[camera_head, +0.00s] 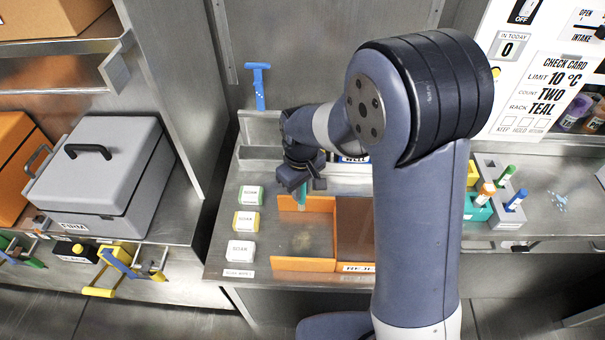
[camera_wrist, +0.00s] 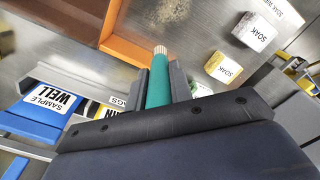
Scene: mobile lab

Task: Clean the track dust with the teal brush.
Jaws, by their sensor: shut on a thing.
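My gripper (camera_head: 303,185) is shut on the teal brush (camera_wrist: 158,88), with its pale bristle tip pointing away from the jaws. Only a small teal part of the brush (camera_head: 300,197) shows below the fingers in the head view. The gripper (camera_wrist: 160,85) is at the back edge of an orange-walled bay (camera_head: 305,265). A brownish dust patch (camera_head: 302,240) lies on the bay's metal floor; the dust (camera_wrist: 163,12) also shows at the top of the wrist view, beyond the bristles. The bristles look apart from the dust.
Several SOAK blocks, including a white one (camera_head: 241,251), stand left of the bay. A brown-floored bay (camera_head: 355,225) adjoins it on the right, partly hidden by my arm. A blue T-shaped tool (camera_head: 259,86) stands behind. A rack (camera_head: 500,200) with capped tubes is at right.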

